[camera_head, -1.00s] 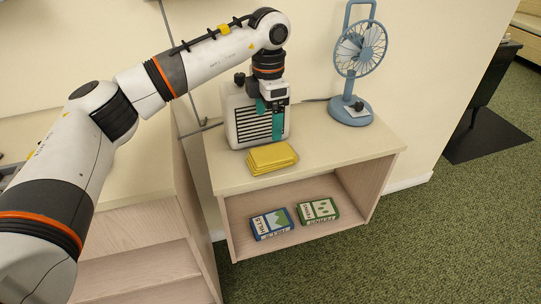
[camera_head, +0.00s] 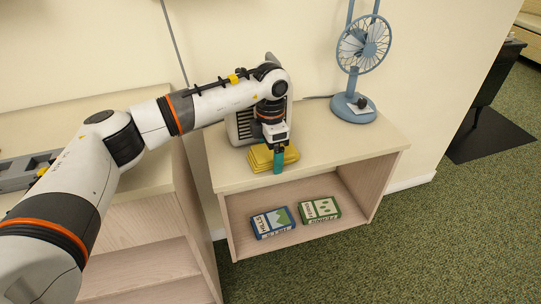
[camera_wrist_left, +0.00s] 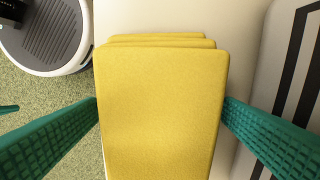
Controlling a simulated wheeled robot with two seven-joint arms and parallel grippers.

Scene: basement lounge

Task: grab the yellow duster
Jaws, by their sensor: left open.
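The yellow duster (camera_head: 261,157) is a folded, layered cloth lying on top of the low wooden shelf unit. My left gripper (camera_head: 279,161) is over it in the head view and hides part of it. In the left wrist view the duster (camera_wrist_left: 162,105) fills the middle, between the two green fingers of my open left gripper (camera_wrist_left: 160,115). One finger is on each side of it. I cannot tell whether the fingers touch it. My right gripper is in neither view.
A heater-like box with black slats (camera_head: 240,125) stands just behind the duster. A blue fan (camera_head: 357,70) stands at the back right of the shelf top (camera_head: 345,145). A blue box (camera_head: 273,222) and a green box (camera_head: 319,209) lie in the compartment below.

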